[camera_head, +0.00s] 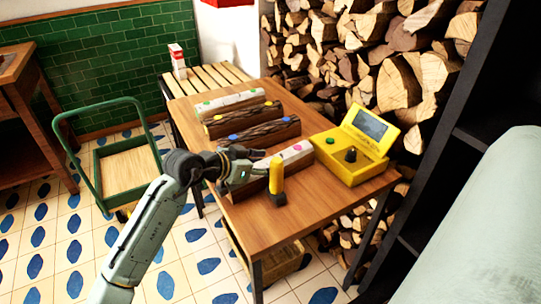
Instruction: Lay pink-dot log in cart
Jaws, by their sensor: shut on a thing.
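The pink-dot log (300,151) is pale with a pink dot on top and lies low over the near middle of the wooden table. My gripper (256,165) reaches in from the left and is shut on this log towards its left end. The arm and fingers hide part of the log, and I cannot tell whether it touches the tabletop. The cart (106,207), with a green frame and handle and a flat wooden bed, stands on the floor left of the table.
Other logs lie behind on the table (330,207): a pale green-dot log (230,101) and dark logs (260,133). A yellow-and-black upright object (277,180) stands close in front of the pink-dot log. A yellow device (345,170) sits right. A slatted bench (210,78) stands behind.

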